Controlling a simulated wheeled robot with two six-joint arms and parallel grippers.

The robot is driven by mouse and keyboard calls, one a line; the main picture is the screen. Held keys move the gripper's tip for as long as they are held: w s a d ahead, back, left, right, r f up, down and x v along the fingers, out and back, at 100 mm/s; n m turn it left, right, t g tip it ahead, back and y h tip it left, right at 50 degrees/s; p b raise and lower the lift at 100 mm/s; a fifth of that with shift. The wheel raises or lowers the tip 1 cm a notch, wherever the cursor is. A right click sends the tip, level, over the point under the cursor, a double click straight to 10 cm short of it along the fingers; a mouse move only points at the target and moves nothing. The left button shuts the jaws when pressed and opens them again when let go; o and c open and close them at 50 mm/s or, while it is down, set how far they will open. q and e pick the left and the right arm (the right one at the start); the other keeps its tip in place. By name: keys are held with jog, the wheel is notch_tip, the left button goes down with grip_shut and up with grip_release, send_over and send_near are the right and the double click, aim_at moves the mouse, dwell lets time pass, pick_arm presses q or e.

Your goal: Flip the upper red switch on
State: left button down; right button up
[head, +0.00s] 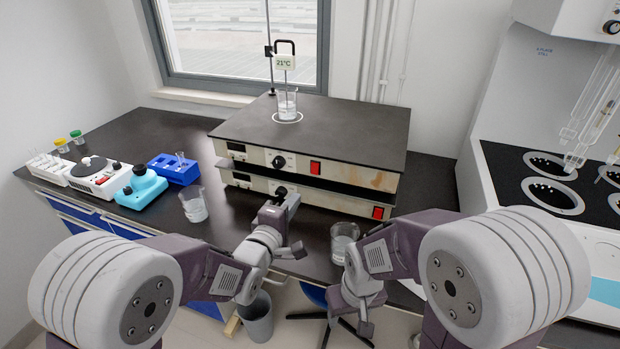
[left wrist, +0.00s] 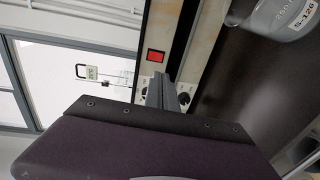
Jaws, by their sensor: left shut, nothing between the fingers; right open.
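The upper red switch (head: 315,168) sits on the front panel of the upper hotplate unit (head: 380,181), right of its black knob (head: 279,161). The lower unit (head: 340,203) has its own red switch (head: 378,212). The upper switch also shows in the left wrist view (left wrist: 155,56), just beyond the fingers. I cannot tell its on or off position. My left gripper (head: 291,198) is shut and empty, in front of the lower unit, below and left of the upper switch, apart from it. My right gripper (head: 362,312) is open at the table's front edge.
A beaker (head: 344,238) stands near my right arm; another beaker (head: 194,206) stands left of my left gripper. A beaker (head: 287,103) sits on the upper hotplate below a 21°C thermometer (head: 285,62). A blue rack (head: 173,170) and small instruments stand at the left.

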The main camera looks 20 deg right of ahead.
aim_at(314, 173)
pick_arm(q)
jog(key=x, duration=1.3)
jog(key=shift+p, duration=0.3)
